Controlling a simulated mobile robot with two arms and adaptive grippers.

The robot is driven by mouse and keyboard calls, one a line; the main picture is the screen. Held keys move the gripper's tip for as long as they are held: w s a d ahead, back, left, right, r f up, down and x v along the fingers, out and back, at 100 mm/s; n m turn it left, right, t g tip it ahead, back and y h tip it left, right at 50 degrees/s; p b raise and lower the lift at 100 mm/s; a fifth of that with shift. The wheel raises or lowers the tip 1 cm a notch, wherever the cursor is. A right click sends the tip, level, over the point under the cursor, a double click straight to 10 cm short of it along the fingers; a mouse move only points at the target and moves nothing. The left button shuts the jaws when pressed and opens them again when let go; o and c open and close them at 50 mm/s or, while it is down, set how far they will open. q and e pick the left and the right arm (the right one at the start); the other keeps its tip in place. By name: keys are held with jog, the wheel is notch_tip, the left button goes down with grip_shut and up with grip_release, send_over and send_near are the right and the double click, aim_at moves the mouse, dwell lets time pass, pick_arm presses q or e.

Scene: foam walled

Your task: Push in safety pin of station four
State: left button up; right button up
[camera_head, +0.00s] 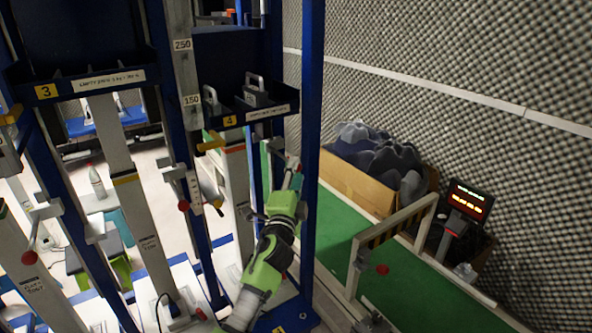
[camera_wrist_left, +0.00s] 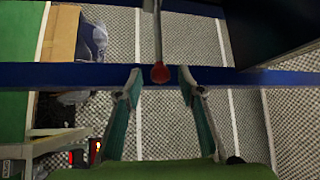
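Station four carries a yellow label "4" (camera_head: 229,121) on a dark blue shelf in the head view. In the left wrist view, a thin grey rod ends in a red ball knob (camera_wrist_left: 160,73), which looks like the safety pin. The knob shows between and just beyond my left fingertips (camera_wrist_left: 160,78), with a gap on both sides. In the head view my left gripper (camera_head: 291,178), on its green wrist, reaches up beside the blue post right of station four; its fingertips are small there. My left gripper is open and empty. Contact with the knob cannot be told. My right gripper is out of view.
A tall blue post (camera_head: 311,120) stands close beside my left gripper. Another red knob (camera_head: 184,205) is on the rack to the left. A cardboard box (camera_head: 352,184) with dark foam, a white rail (camera_head: 385,232) and a lit display (camera_head: 468,201) stand right. The green floor (camera_head: 335,228) shows clear patches.

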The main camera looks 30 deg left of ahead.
aim_at(280, 156)
pick_arm(q)
jog(key=shift+w+a+r, duration=0.1)
jog(key=shift+w+a, duration=0.2)
jog(key=shift+w, duration=0.25)
grip_shut()
jog(key=w+a, duration=0.1)
jog(key=a, duration=0.1)
jog(key=w+a+b, duration=0.1)
jog(key=a, duration=0.2)
jog(key=w+a, duration=0.1)
jog(key=a, duration=0.2)
jog(key=shift+w+r+b, duration=0.1)
jog(key=shift+b, duration=0.2)
jog(key=shift+c, duration=0.2)
grip_release()
jog(key=shift+o, duration=0.2)
jog(key=shift+w+a, duration=0.1)
jog(key=shift+a, duration=0.05)
